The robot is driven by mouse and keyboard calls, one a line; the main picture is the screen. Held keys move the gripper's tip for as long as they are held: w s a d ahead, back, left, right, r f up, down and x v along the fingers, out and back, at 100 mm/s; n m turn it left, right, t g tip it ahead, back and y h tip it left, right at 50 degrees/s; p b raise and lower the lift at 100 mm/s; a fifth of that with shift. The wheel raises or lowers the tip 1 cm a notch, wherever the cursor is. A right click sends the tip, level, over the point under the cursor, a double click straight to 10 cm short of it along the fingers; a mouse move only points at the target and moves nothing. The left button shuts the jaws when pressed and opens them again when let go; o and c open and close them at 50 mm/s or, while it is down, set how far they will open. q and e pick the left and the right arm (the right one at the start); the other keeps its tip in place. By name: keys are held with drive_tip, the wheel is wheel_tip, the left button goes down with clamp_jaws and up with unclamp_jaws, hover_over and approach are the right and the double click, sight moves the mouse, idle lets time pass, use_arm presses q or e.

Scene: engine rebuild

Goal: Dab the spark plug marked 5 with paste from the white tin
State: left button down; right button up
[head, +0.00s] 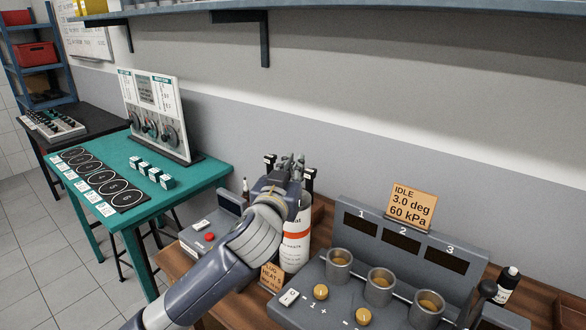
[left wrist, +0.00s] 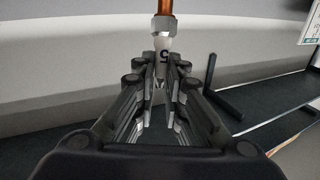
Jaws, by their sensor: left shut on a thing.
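My left gripper (head: 291,166) is raised in front of the grey wall, above the wooden bench. In the left wrist view the gripper (left wrist: 162,72) is shut on the spark plug marked 5 (left wrist: 162,45). The plug is too small to make out in the head view. A white canister with an orange band (head: 297,232) stands just behind my left wrist, partly hidden. I cannot pick out the white paste tin. My right gripper is not in view.
A grey console with three cups (head: 379,287) and an idle sign (head: 411,207) stands on the bench at right. A small box with a red button (head: 208,238) is left of my arm. A teal table (head: 199,179) with numbered circles stands further left. A shelf (head: 330,8) hangs above.

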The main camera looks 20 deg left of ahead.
use_arm(q)
drive_tip(key=shift+f, duration=0.1)
wheel_tip(320, 180, up, 7)
drive_tip(key=p, duration=0.6)
idle(0.6)
